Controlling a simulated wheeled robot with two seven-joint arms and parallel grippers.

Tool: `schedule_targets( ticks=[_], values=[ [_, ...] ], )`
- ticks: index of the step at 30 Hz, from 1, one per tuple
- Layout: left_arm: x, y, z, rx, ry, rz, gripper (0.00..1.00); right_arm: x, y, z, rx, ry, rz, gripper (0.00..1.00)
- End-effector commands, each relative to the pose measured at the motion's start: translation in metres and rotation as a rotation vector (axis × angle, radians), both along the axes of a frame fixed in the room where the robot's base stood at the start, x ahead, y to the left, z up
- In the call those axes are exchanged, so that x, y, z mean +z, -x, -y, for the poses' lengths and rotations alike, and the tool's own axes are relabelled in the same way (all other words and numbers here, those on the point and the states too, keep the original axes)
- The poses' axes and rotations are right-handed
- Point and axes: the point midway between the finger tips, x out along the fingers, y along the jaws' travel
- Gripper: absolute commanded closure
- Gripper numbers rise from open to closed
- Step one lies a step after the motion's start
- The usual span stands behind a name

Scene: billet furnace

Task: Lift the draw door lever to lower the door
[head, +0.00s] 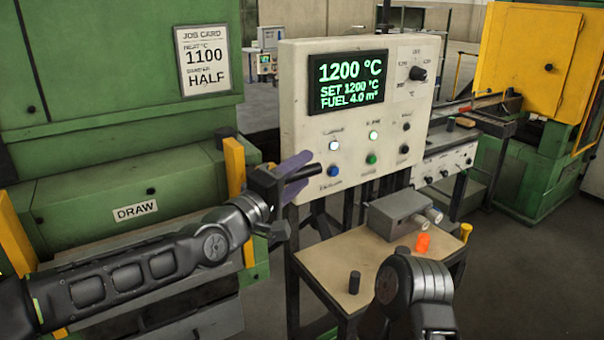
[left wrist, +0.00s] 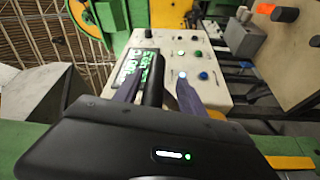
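The black lever handle (head: 302,172) shows to the right of the green furnace front, in front of the control panel. My left gripper (head: 291,177) is at this handle, with its purple fingers around it. In the left wrist view, the black bar (left wrist: 153,80) lies between the two fingers, nearer the left one, with a gap to the right one, so the gripper (left wrist: 160,90) looks open. The lever's base is hidden by my gripper and arm. A green housing labelled DRAW (head: 135,212) is at the left. My right gripper is out of view; only part of that arm shows.
The control panel (head: 440,110) reads 1200 °C and stands close behind my left gripper. A small table (head: 325,262) holds a grey box (head: 398,212), an orange piece (head: 422,243) and a black cylinder (head: 354,282). A yellow post (head: 234,168) stands beside my left wrist.

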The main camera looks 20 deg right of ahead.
Motion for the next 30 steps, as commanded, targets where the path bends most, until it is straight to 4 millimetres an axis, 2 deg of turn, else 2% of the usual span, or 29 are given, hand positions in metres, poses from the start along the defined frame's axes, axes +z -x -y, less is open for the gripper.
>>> schedule_targets(
  ticks=[1,7,10,21,30],
  values=[
    [0.005,-0.005,-0.005,0.013,0.007,0.009,0.57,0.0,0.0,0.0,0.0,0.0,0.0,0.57],
    [0.005,-0.003,-0.006,0.012,0.008,0.01,0.57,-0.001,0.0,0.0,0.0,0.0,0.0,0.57],
    [0.003,0.0,-0.013,0.014,0.008,0.011,0.57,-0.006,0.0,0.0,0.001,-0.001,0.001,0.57],
    [-0.004,0.033,-0.053,0.011,0.004,0.005,0.57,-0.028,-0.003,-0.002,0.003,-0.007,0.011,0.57],
    [-0.005,0.046,-0.062,0.002,-0.001,0.003,0.57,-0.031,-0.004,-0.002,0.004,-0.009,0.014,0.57]
  ],
)
